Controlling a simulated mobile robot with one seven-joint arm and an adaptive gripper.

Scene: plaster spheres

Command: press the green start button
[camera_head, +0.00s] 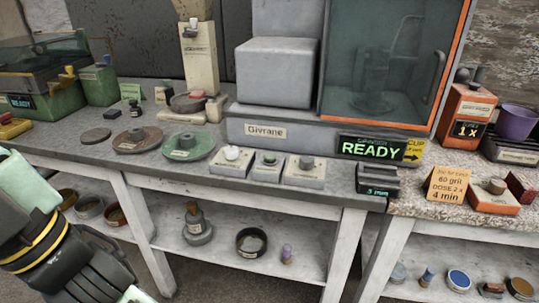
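Three small light control boxes stand in a row on the grey bench, in front of the machine labelled Givrane (265,131). The left box has a white round knob (232,153), and the right box has a dark grey knob (306,162). My gripper (118,275) is at the lower left, in front of the bench and well apart from the boxes. Its fingertips are not clear, so I cannot tell whether it is open. Nothing covers the button.
The machine's display (370,148) reads READY in green. A dark small block (378,180) stands at the bench's front edge, right of the boxes. Green and brown discs (188,146) lie left of them. An orange sign (446,184) stands on the right-hand table.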

